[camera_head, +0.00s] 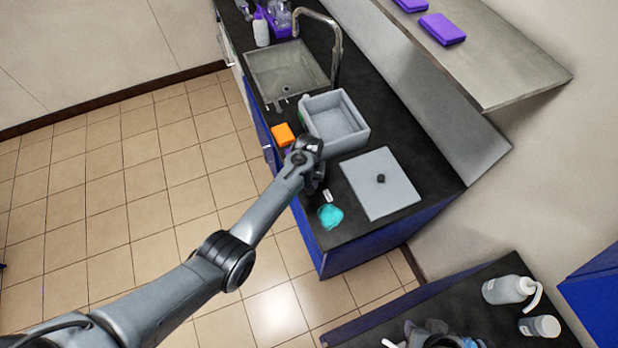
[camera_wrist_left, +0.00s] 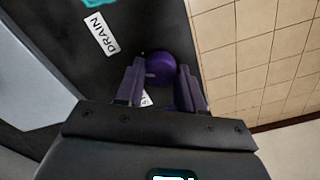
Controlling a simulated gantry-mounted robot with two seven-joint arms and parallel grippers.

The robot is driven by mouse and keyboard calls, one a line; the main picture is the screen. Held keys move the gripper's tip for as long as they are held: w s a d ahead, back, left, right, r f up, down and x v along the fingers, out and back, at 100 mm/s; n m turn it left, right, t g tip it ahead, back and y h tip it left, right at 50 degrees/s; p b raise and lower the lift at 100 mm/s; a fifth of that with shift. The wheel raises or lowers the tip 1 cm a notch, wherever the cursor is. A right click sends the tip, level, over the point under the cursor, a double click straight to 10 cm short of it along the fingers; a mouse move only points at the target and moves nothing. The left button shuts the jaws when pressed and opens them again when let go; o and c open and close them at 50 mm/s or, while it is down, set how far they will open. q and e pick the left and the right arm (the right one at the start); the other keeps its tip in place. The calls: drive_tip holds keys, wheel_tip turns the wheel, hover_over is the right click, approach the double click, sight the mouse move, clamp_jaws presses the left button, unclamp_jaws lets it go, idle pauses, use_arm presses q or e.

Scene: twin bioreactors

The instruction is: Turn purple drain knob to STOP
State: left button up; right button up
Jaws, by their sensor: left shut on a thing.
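The round purple drain knob (camera_wrist_left: 162,66) shows in the left wrist view, between the two fingers of my left gripper (camera_wrist_left: 160,72). My left gripper is shut on it, with one finger on each side. A white label reading DRAIN (camera_wrist_left: 101,33) lies beside the knob on the black counter. A second white label (camera_wrist_left: 146,98) is mostly hidden behind the left finger. In the head view my left gripper (camera_head: 312,178) is at the counter's front edge, and my wrist hides the knob. My right gripper does not show clearly in either view.
A grey open box (camera_head: 362,131), its grey lid (camera_head: 397,199), an orange block (camera_head: 282,134) and a teal cloth-like item (camera_head: 330,216) are near my left gripper on the counter (camera_head: 438,171). A sink (camera_head: 276,66) with a tap is farther back. The tiled floor at left is clear.

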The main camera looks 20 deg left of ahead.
use_arm(q)
drive_tip(key=n+p, duration=0.1)
drive_tip(key=n, duration=0.1)
drive_tip(key=shift+r+n, duration=0.1)
drive_tip(key=shift+n, duration=0.3)
drive_tip(key=n, duration=0.3)
drive_tip(key=shift+n+p, duration=0.3)
drive_tip(key=shift+p, duration=0.05)
drive_tip(key=n, duration=0.3)
drive_tip(key=shift+s+a, duration=0.1)
drive_tip(key=shift+n, duration=1.7)
drive_tip(key=o, duration=1)
drive_tip(key=shift+o, duration=0.2)
